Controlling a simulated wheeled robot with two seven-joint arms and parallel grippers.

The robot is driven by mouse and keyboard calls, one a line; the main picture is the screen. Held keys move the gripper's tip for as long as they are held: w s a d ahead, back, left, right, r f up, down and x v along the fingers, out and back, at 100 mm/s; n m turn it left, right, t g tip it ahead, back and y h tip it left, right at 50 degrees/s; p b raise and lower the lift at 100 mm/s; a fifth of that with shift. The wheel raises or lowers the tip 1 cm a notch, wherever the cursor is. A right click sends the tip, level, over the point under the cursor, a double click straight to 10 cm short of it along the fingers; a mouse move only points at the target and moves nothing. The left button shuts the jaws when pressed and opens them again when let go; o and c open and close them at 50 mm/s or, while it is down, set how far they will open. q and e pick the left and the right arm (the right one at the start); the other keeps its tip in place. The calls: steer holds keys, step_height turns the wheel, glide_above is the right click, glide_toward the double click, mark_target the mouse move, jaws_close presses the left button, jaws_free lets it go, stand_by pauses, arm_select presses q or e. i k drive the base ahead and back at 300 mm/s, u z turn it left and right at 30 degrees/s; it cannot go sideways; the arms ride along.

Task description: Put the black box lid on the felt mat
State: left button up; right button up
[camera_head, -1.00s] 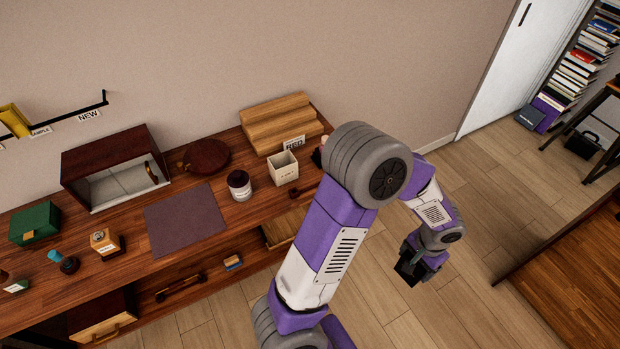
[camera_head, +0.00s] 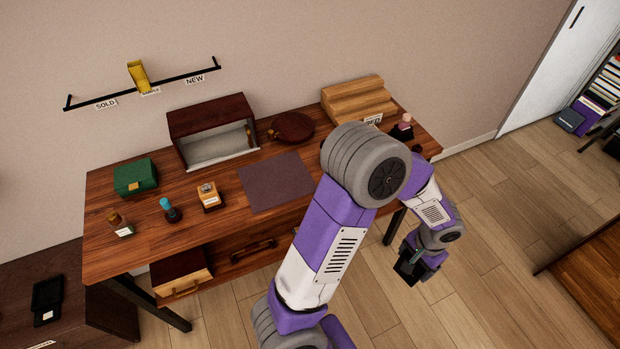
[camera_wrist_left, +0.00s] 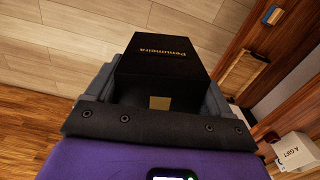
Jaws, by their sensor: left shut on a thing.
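The black box lid (camera_head: 407,268) hangs over the floor to the right of the desk. My left gripper (camera_head: 421,258) is shut on it. In the left wrist view the lid (camera_wrist_left: 163,62) shows gold lettering and sits between the two fingers (camera_wrist_left: 160,90). The felt mat (camera_head: 277,182) is a flat dark purple-grey rectangle on the desk top, left of my arm, and its visible surface is bare. The lid is well away from the mat. My right gripper is not in view.
On the desk (camera_head: 150,240) around the mat stand an open-front case (camera_head: 215,130), a round brown lidded thing (camera_head: 292,127), a stepped wooden stand (camera_head: 357,100), a small bottle (camera_head: 209,196) and a green box (camera_head: 135,177). A cream gift box (camera_wrist_left: 297,151) shows in the left wrist view.

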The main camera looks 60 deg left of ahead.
mark_target(276, 180)
steer(key=u, duration=1.6)
